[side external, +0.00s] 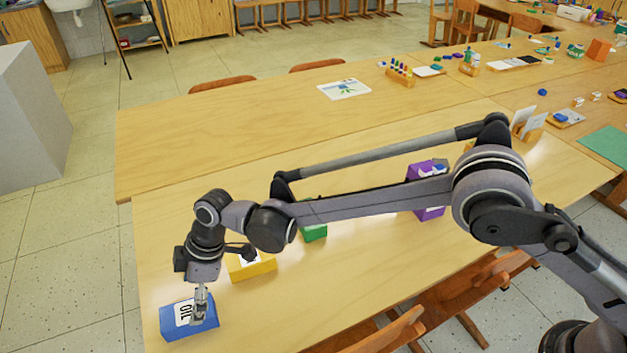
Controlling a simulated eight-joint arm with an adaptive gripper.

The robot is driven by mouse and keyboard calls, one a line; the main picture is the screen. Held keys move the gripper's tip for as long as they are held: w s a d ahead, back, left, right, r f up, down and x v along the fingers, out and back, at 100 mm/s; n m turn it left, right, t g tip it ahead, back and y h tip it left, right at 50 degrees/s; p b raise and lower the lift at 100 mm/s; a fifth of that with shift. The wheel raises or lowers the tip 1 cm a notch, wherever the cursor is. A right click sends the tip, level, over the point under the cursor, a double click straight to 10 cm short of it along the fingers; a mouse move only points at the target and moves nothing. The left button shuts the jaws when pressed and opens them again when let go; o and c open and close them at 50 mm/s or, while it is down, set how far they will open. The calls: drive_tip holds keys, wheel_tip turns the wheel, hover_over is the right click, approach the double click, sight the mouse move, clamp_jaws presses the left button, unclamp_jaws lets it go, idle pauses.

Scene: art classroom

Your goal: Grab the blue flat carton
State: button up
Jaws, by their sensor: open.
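The blue flat carton (172,321) lies near the left front corner of the table. It has a white label with dark lettering on its top. My gripper (200,312) points down at the right part of the carton, with its fingers in front of the label. The jaws are open. I cannot tell from this view whether the fingers touch the carton or straddle it.
A yellow box (253,269), a green box (314,233) and a purple box (431,213) stand along the table (330,290), partly behind my arm. Wooden chairs (385,335) stand at the front edge.

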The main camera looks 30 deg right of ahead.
sight(187, 311)
drive_tip(key=x, duration=0.5)
drive_tip(key=shift+s+a, duration=0.25)
drive_tip(key=shift+a, duration=0.05)
drive_tip(key=shift+a+f, duration=0.15)
drive_tip(key=shift+f, duration=0.2)
drive_tip(key=shift+f, duration=0.2)
idle(0.3)
drive_tip(key=c, duration=1.4)
